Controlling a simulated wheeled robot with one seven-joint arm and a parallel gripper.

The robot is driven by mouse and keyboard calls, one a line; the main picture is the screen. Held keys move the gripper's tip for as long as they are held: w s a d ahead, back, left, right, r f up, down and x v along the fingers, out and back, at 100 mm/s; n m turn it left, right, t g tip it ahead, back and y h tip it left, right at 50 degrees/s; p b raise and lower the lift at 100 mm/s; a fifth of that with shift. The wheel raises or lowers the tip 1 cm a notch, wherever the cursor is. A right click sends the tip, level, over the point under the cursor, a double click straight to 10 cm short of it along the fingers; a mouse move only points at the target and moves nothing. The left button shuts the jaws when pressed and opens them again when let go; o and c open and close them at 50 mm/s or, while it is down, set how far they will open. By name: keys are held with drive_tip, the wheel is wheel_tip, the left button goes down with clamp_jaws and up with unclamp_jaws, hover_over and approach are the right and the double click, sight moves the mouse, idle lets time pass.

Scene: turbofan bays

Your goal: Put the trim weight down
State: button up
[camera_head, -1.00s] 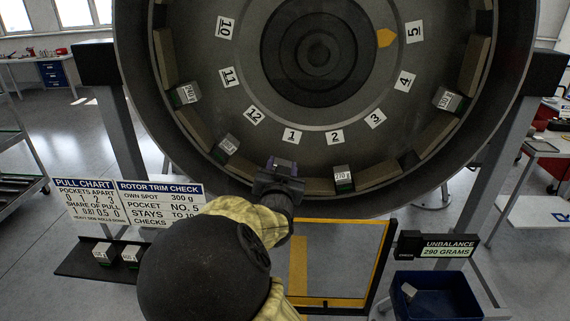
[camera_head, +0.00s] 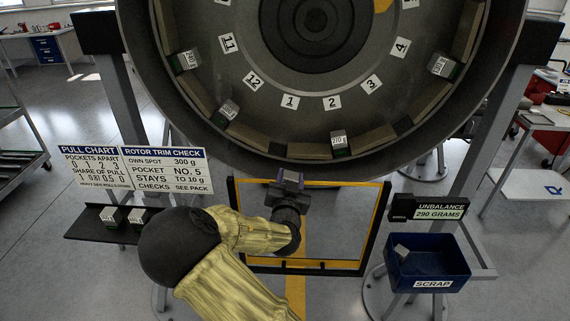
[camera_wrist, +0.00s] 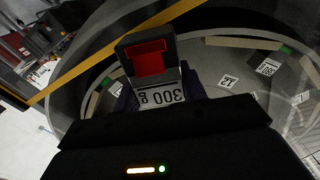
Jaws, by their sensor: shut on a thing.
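My gripper (camera_head: 288,180) is in front of the yellow-edged frame, below the lower rim of the rotor drum. In the wrist view it is shut on a trim weight (camera_wrist: 158,95), a grey block with a red patch and a label reading 300 g upside down. In the head view the held weight is mostly hidden by the gripper. The drum (camera_head: 320,165) has numbered pockets. Weights sit inside it by the rim: one near 2 (camera_head: 339,142), one near 12 (camera_head: 226,112), one at left (camera_head: 186,62) and one at right (camera_head: 441,66).
A shelf (camera_head: 85,228) at left holds two weights (camera_head: 123,215). A blue scrap bin (camera_head: 430,270) at right holds one block (camera_head: 401,251). The unbalance display (camera_head: 441,212) reads 290 grams. A yellow and black frame (camera_head: 372,215) stands behind my arm.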

drive_tip(key=s+d+f, duration=0.3)
drive_tip(key=d+f, duration=0.2)
drive_tip(key=f, duration=0.3)
drive_tip(key=s+d+f, duration=0.3)
drive_tip(key=d+f, duration=0.1)
drive_tip(key=f, duration=0.4)
drive_tip(key=s+d+f+y, duration=0.1)
drive_tip(key=s+d+f, duration=0.2)
drive_tip(key=d+f, duration=0.2)
wheel_tip(320, 180, down, 4)
drive_tip(key=shift+d+r+n+b, duration=0.15)
drive_tip(key=shift+d+n+b, duration=0.2)
drive_tip(key=shift+n, duration=0.05)
drive_tip(key=shift+w+a, duration=0.1)
